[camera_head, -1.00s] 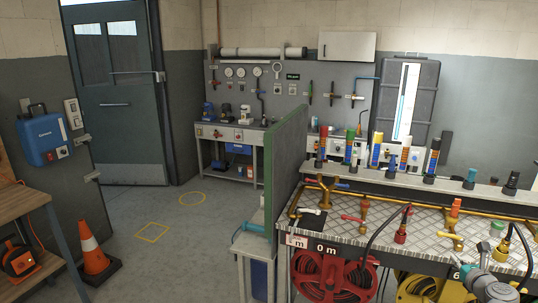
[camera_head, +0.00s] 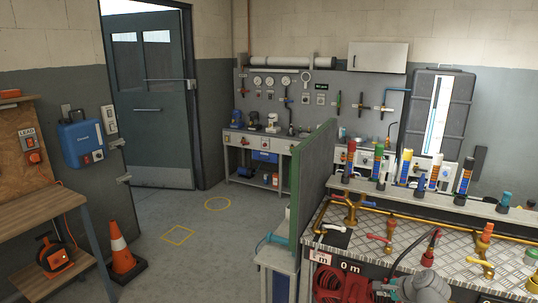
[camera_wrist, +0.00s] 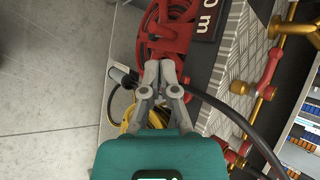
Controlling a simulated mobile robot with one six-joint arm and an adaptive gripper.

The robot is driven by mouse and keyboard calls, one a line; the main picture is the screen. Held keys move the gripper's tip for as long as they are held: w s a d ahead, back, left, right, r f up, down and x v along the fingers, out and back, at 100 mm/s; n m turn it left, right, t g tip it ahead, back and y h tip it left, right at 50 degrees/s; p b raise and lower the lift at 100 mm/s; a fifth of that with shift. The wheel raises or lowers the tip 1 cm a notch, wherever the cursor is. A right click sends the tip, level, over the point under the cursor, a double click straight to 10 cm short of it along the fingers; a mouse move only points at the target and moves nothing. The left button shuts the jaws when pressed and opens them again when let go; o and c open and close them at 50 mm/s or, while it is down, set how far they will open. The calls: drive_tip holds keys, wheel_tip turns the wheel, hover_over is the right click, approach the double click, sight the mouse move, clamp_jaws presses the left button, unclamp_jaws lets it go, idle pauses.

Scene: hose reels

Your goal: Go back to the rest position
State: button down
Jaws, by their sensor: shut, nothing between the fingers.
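My gripper (camera_wrist: 160,75) shows in the wrist view with its two grey fingers together and nothing between them. It hangs over the front of the hose bench, in front of a red hose reel (camera_wrist: 163,25). In the head view a grey part of my arm shows at the lower right, and the gripper's fingertips cannot be made out there. The red hose reel also shows at the bottom of the head view (camera_head: 328,283), partly hidden.
The bench top (camera_head: 345,240) carries brass pipes and valves. A black hose (camera_wrist: 228,112) crosses close to my gripper. A green partition (camera_head: 313,185) stands at the bench's left end. A traffic cone (camera_head: 121,252) stands at left; the floor between is clear.

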drive_tip(key=s+a+n+g+h+p, duration=0.1)
drive_tip(key=s+a+n+g+h, duration=0.1)
drive_tip(key=a+n, duration=0.7)
drive_tip(key=s+a+f+n+g+h+p, duration=0.1)
drive_tip(key=s+a+n+g+p, duration=0.1)
drive_tip(key=s+a+n+g, duration=0.3)
drive_tip(key=shift+s+a+n+g+h+p, duration=0.15)
drive_tip(key=shift+a+n+g+h+p, duration=0.25)
drive_tip(key=shift+a+n, duration=1.55)
drive_tip(key=shift+f, duration=0.1)
